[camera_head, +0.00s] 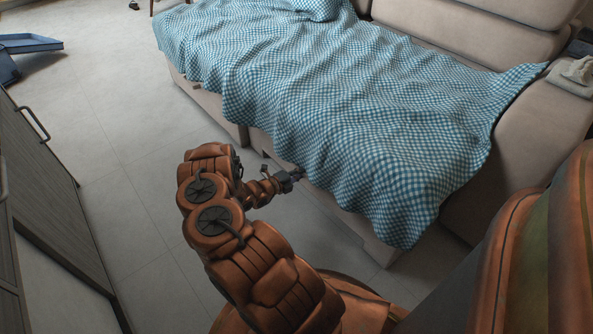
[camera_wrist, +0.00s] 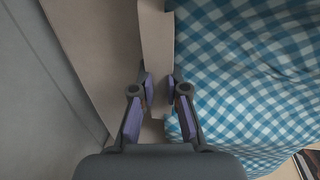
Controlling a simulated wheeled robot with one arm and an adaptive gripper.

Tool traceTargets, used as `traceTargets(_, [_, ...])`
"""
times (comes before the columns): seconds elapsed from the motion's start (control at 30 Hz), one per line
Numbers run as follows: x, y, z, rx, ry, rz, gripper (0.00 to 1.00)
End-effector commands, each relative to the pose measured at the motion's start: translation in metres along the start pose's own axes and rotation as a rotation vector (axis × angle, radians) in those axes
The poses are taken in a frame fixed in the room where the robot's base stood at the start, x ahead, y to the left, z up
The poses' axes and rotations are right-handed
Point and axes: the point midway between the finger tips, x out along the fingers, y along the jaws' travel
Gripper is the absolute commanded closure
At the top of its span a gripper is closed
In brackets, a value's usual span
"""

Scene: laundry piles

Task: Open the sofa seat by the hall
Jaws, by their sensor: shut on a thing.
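The beige sofa (camera_head: 210,98) has a blue-and-white checked blanket (camera_head: 340,125) spread over its seat and hanging over the front. My gripper (camera_head: 299,173) is low at the sofa's front, by the blanket's lower edge. In the wrist view, my gripper (camera_wrist: 159,88) has its two fingers on either side of a narrow beige strip of the sofa seat's front (camera_wrist: 156,50) and is shut on it. The checked blanket (camera_wrist: 240,70) lies close beside the right finger. The seat's top is mostly hidden by the blanket, and I cannot tell whether the seat is raised.
A dark cabinet with handles (camera_head: 45,205) stands at the left. The tiled floor (camera_head: 120,130) between it and the sofa is clear. A blue tray-like thing (camera_head: 30,43) lies at the far left. Folded light cloth (camera_head: 576,72) rests on the sofa's right arm.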

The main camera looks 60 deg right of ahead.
Motion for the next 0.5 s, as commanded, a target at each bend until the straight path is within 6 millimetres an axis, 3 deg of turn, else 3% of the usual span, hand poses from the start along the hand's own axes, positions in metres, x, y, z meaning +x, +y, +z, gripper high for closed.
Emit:
traceTargets(0.37, [-0.0014,0.0011,-0.0011,0.000,0.003,0.003,1.00])
traceTargets(0.4, [-0.0016,0.0011,-0.0009,0.000,0.003,0.003,0.85])
traceTargets(0.5, [-0.0014,0.0009,-0.0009,0.000,0.003,0.002,0.75])
